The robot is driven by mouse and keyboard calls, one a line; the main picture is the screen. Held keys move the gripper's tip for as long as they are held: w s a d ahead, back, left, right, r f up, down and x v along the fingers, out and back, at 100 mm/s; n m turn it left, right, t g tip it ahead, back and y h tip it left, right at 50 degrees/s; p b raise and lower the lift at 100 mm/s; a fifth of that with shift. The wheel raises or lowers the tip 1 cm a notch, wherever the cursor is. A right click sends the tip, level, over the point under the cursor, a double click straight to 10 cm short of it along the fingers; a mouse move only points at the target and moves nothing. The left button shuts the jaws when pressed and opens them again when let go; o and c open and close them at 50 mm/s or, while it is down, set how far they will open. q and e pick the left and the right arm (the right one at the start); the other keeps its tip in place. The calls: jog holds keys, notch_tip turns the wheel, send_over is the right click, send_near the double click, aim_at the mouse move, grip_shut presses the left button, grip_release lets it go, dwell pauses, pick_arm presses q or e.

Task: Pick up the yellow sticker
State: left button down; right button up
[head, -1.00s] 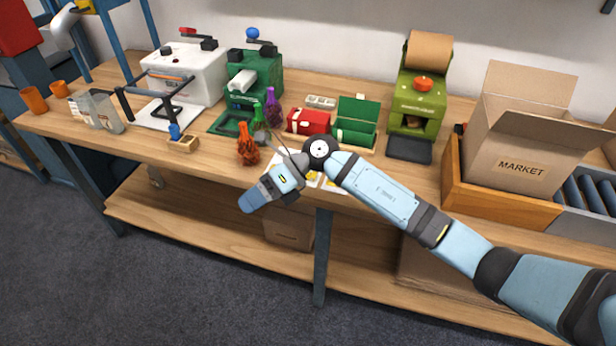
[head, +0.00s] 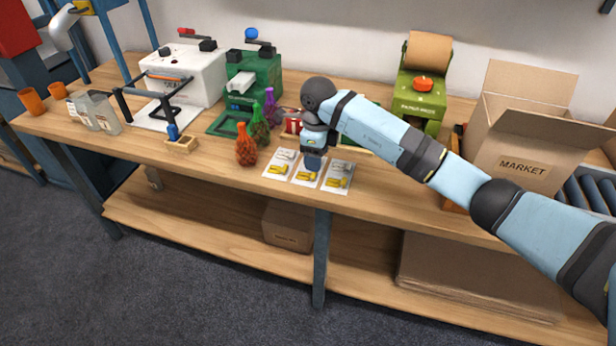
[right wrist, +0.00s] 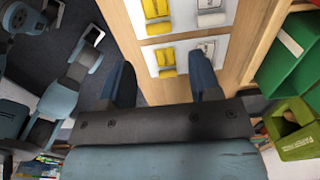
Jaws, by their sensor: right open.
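Three white cards lie side by side near the table's front edge, each with a yellow sticker and a white one. In the head view the yellow stickers are on the left card (head: 279,169), the middle card (head: 305,176) and the right card (head: 335,183). My right gripper (head: 313,163) points down over the middle card, partly hiding it. In the right wrist view its two fingers stand apart (right wrist: 164,82), with nothing between them. A yellow sticker (right wrist: 166,62) shows just beyond the fingertips, and another (right wrist: 160,27) farther up. My left gripper is not in view.
Orange (head: 246,146), green (head: 260,126) and purple (head: 271,107) net bags stand left of the cards. A green box (head: 358,122) is partly behind my right arm. A market carton (head: 520,165) stands at the right.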

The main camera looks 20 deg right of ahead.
aim_at(315, 178)
notch_tip(315, 178, down, 6)
jog(key=shift+w, duration=0.1)
jog(key=c, duration=1)
